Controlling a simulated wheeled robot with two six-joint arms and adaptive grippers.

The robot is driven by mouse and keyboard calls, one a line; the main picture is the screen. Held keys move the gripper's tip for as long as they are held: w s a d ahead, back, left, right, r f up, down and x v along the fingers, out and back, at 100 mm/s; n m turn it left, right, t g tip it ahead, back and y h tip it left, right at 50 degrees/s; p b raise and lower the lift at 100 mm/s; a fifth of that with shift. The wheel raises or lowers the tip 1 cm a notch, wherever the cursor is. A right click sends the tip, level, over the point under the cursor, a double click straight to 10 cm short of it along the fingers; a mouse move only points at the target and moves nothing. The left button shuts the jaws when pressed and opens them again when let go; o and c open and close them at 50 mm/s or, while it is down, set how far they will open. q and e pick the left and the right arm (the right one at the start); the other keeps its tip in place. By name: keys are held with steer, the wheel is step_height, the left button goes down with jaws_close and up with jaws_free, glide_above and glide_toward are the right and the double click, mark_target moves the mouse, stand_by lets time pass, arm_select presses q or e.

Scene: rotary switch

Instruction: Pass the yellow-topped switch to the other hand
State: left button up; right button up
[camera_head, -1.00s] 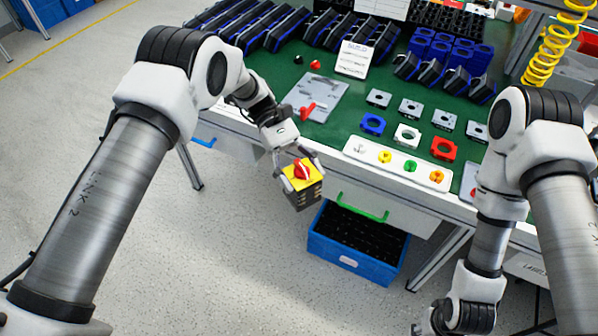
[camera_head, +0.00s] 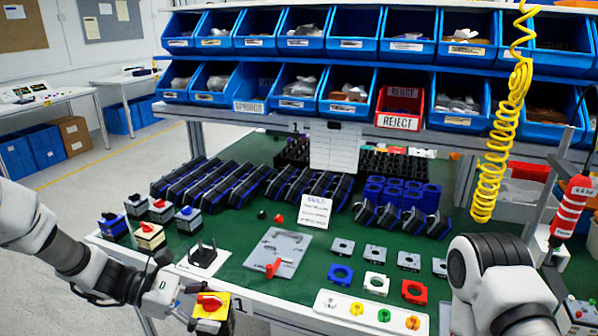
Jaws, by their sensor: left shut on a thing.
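The yellow-topped switch (camera_head: 211,308) has a yellow plate with a red knob on a dark body, and shows at the lower left of the head view. My left gripper (camera_head: 196,309) is shut on it and holds it in front of the table's front edge. The lower part of the switch is cut off by the frame. My right arm shows at the lower right, but its gripper is out of the frame.
The green table (camera_head: 225,270) holds a grey plate with a red handle (camera_head: 274,267), a white strip of coloured knobs (camera_head: 371,313) and several square plates. Several other switches (camera_head: 149,235) stand at the left. Blue bins (camera_head: 354,35) line the shelves behind.

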arm_select(q)
steer(key=n+t, duration=0.1)
steer(key=t, duration=0.1)
steer(key=s+a+f+n+t+y, duration=0.1)
steer(key=n, duration=0.1)
steer(key=a+f+n+t, duration=0.1)
steer(key=n+t, duration=0.1)
steer(key=shift+s+a+f+t, duration=0.1)
steer(key=shift+s+f+t, duration=0.1)
steer(key=shift+s+t, duration=0.15)
steer(key=s+f+n+t+y, duration=0.1)
steer(key=s+f+t, duration=0.1)
steer(key=f, duration=0.4)
steer(key=shift+s+a+f+n+y, duration=0.3)
steer(key=shift+s+a+n, duration=0.15)
steer(key=shift+s, duration=0.45)
